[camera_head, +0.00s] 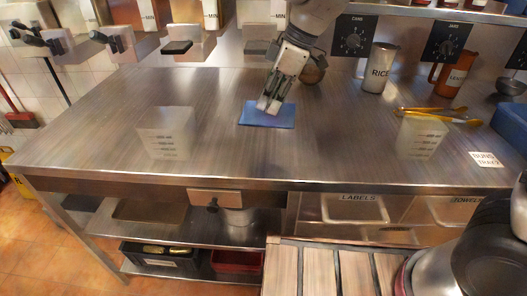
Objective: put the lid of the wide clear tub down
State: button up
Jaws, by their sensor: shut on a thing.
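My gripper (268,106) reaches down from the top of the view and is shut on a flat blue rectangular piece, which looks like the lid (284,118). The lid is about level, at or just above the steel counter; I cannot tell whether it touches. My fingers cover part of its upper edge. Two see-through tubs with printed marks stand on the counter, a left one (166,136) and a right one (420,138).
Behind the gripper stands a small brown bowl (313,72). To the right are the RICE canister (379,72), an orange jug (450,76), yellow tongs (430,111) and a BUNS TRAY card (486,159).

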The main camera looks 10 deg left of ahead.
aim_at(267, 117)
jog(key=shift+s+a+f+n, duration=0.15)
jog(key=shift+s+a+f, duration=0.15)
jog(key=shift+s, duration=0.15)
jog(key=shift+s+a+f+n, duration=0.15)
jog(key=shift+s+a+f, duration=0.1)
jog(key=shift+s, duration=0.15)
notch_tip(267, 117, down, 4)
jog(key=shift+f, duration=2.3)
jog(key=shift+f, duration=0.1)
jog(key=o, duration=1)
jog(key=v, duration=1.2)
jog(key=shift+w, duration=0.15)
